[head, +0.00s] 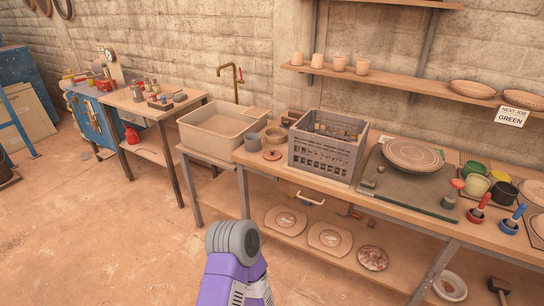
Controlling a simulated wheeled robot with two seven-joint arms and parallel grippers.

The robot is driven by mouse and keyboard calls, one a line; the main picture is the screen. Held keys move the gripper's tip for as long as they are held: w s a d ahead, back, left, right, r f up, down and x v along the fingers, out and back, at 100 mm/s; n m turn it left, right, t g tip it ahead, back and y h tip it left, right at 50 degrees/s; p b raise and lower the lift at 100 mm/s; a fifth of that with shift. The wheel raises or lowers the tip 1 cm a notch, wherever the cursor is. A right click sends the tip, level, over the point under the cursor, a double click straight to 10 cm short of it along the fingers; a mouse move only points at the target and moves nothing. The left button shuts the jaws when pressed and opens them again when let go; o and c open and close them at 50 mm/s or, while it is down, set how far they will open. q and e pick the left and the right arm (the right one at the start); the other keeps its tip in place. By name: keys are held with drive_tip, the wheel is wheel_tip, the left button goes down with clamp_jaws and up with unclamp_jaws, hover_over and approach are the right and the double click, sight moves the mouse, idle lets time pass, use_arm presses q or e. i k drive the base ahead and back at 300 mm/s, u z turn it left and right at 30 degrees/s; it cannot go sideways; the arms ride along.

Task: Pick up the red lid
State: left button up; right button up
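A small flat reddish disc (272,155), which looks like the red lid, lies on the wooden bench at the front left of the grey crate. It is near a small grey pot and a tan bowl. Its details are too small to tell. Neither of my grippers shows in the head view. A purple and grey part of my arm (233,265) rises from the bottom edge, well below the bench top, with no fingers visible.
A grey crate (301,151) stands right of the disc, a grey pot (252,142) and bowl (276,136) behind it, and a sink (215,134) to the left. Plates, colored pots and brushes crowd the bench's right side. Open floor (110,240) lies at left.

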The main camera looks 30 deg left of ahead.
sight(270, 155)
drive_tip(key=k, duration=1.1)
drive_tip(key=u, duration=0.75)
drive_tip(key=i, duration=0.4)
drive_tip(key=u, duration=0.75)
drive_tip(key=i, duration=1.6)
drive_tip(key=z, duration=0.9)
drive_tip(key=i, duration=1)
drive_tip(key=z, duration=0.95)
